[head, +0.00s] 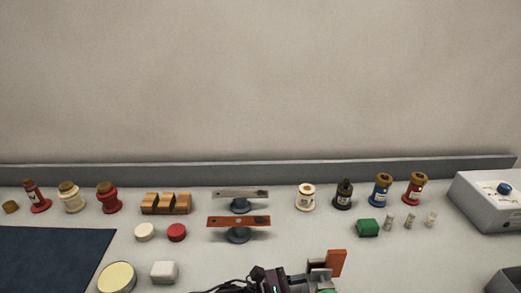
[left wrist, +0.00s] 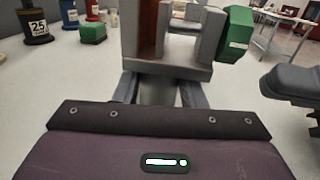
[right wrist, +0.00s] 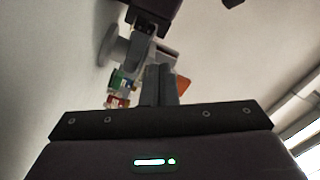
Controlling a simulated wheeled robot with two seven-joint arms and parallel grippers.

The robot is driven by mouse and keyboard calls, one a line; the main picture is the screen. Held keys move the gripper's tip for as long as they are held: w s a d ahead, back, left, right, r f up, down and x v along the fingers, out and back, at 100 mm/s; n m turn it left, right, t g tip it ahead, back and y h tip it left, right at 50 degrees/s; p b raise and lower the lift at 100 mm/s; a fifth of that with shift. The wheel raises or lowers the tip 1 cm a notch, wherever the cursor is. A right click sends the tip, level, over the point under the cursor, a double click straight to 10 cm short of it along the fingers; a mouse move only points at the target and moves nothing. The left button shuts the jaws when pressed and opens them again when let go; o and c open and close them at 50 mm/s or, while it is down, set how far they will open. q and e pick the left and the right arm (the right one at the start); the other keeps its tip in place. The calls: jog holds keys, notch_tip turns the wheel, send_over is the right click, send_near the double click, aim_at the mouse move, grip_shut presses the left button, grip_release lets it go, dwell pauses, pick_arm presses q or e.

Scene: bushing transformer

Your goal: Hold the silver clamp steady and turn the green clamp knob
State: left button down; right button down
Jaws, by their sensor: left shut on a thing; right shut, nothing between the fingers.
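The silver clamp (left wrist: 165,70) stands upright between the fingers of my left gripper (left wrist: 166,92) in the left wrist view, with an orange-brown part along its inner side. The green knob (left wrist: 237,35) sticks out on the clamp's right side. In the head view the silver clamp (head: 318,272) shows at the bottom edge beside an orange piece (head: 337,262), with only a sliver of green below it. My right gripper (right wrist: 160,86) is shut and empty in the right wrist view. An orange piece (right wrist: 183,88) shows just behind its fingertips; whether they touch anything is unclear.
Behind stand several bottles, such as a blue one (head: 381,190), with a green block (head: 367,228) and small vials. Two flat bars on stands (head: 239,222) are mid-table. A grey box (head: 490,200) is at right, a dark mat (head: 50,262) at left.

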jog(key=shift+s, duration=1.7)
pick_arm(q)
jog(key=c, duration=0.8)
grip_release()
jog(key=shift+a, duration=0.1)
